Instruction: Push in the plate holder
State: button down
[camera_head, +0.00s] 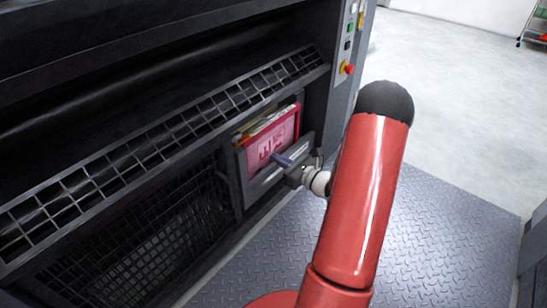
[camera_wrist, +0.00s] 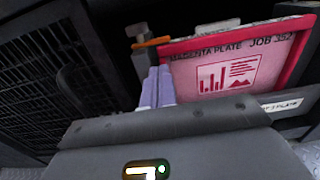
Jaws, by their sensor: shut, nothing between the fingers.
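The plate holder (camera_head: 264,181) is a dark grey tray in the front of the machine, below the mesh rail, and it stands out from the opening. A magenta plate (camera_head: 270,142) with a red frame sits in it. In the wrist view the plate (camera_wrist: 235,72) reads "MAGENTA PLATE JOB" and fills the upper right; the holder's front (camera_wrist: 292,122) carries a white label, partly hidden. My gripper (camera_head: 281,159) is shut and empty, its lavender fingers in front of the plate. In the wrist view the fingers (camera_wrist: 157,72) lie by the plate's left edge. I cannot tell whether they touch.
A mesh rail (camera_head: 150,148) runs along the machine above the holder. A mesh guard (camera_head: 150,240) is left of it. A post with buttons and a red knob (camera_head: 347,69) stands to the right. Tread-plate floor (camera_head: 440,215) lies clear in front.

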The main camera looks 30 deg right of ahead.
aim_at(246, 140)
jog(key=x, duration=1)
jog(key=shift+w, duration=0.35)
jog(key=shift+a, duration=0.15)
jog(key=b+x, duration=0.1)
jog(key=x, duration=0.3)
jog(key=shift+w+f, duration=0.1)
jog(key=shift+w, duration=0.1)
jog(key=shift+w+a, duration=0.1)
jog(key=shift+w, duration=0.05)
